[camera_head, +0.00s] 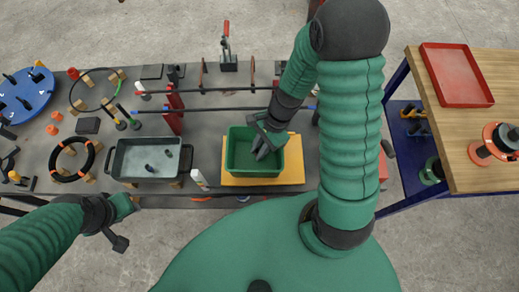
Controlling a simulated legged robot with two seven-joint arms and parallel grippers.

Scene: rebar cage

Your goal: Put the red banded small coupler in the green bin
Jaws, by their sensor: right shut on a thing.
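The green bin (236,165) stands on an orange-yellow mat (291,172) at the middle of the workbench. My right gripper (262,150) reaches down from above over the bin's inside. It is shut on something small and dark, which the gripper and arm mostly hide. I cannot see a red band on it from here. My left gripper (118,222) is at the lower left, in front of the bench edge, away from the bin. Its fingers are too small and dark to tell whether they are open.
A grey tray (118,162) with small dark couplers (150,168) stands left of the bin. Rebars (205,109) run behind the bin between red posts (174,112). A wooden table with a red tray (456,75) is at the right. A blue disc (25,95) is far left.

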